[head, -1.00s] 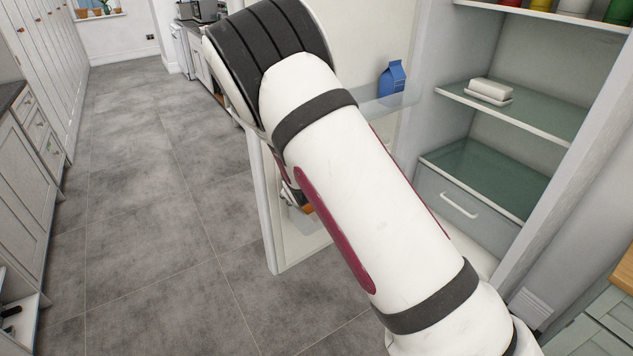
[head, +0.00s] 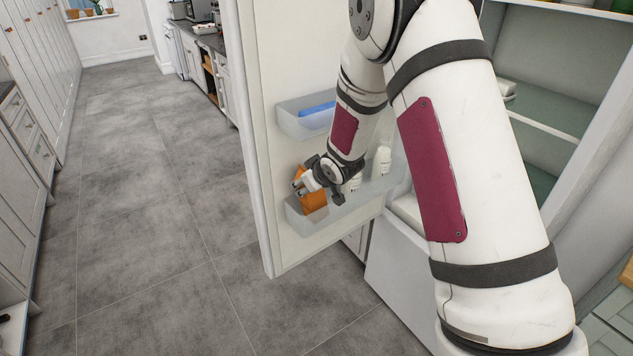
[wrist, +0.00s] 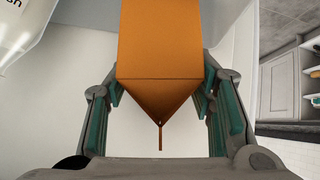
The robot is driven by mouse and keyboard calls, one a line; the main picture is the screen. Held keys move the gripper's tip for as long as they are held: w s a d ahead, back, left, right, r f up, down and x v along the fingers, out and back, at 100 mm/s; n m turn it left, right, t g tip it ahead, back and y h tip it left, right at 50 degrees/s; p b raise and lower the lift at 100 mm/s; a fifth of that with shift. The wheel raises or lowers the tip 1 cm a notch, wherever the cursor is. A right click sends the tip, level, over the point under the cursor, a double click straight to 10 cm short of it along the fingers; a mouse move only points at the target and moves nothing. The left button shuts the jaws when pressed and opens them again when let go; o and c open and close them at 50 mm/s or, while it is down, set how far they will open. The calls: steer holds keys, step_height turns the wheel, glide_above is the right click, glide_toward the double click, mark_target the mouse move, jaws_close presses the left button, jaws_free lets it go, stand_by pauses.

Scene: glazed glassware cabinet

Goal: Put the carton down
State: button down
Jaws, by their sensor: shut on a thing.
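The orange carton (head: 314,203) is at the lower bin (head: 345,213) on the open fridge door, at the bin's left end. My gripper (head: 301,187) is shut on it. In the wrist view the carton (wrist: 160,50) fills the space between the green-padded fingers, its folded, pointed end towards my palm. Its far end is out of sight, so I cannot tell whether it rests on the bin's floor.
White bottles (head: 383,160) stand in the same bin, right of the carton. An upper bin (head: 290,118) holds a blue item (head: 318,108). Open fridge shelves are at right, partly behind my arm. The grey tiled floor (head: 150,220) at left is clear.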

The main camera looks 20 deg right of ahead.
steer(key=shift+w+d+r+m+y, duration=0.1)
steer(key=shift+w+d+m+y, duration=0.15)
steer(key=shift+d, duration=0.25)
steer(key=shift+w+d+r+m+y, duration=0.1)
steer(key=shift+d+y, duration=0.25)
steer(key=shift+d, duration=0.15)
steer(key=shift+w+d+r, duration=0.15)
steer(key=shift+d+r, duration=0.05)
steer(key=shift+d, duration=0.1)
steer(key=shift+f, duration=0.8)
steer(key=shift+f+b, duration=0.15)
steer(key=shift+b, duration=0.15)
steer(key=c, duration=0.7)
jaws_free()
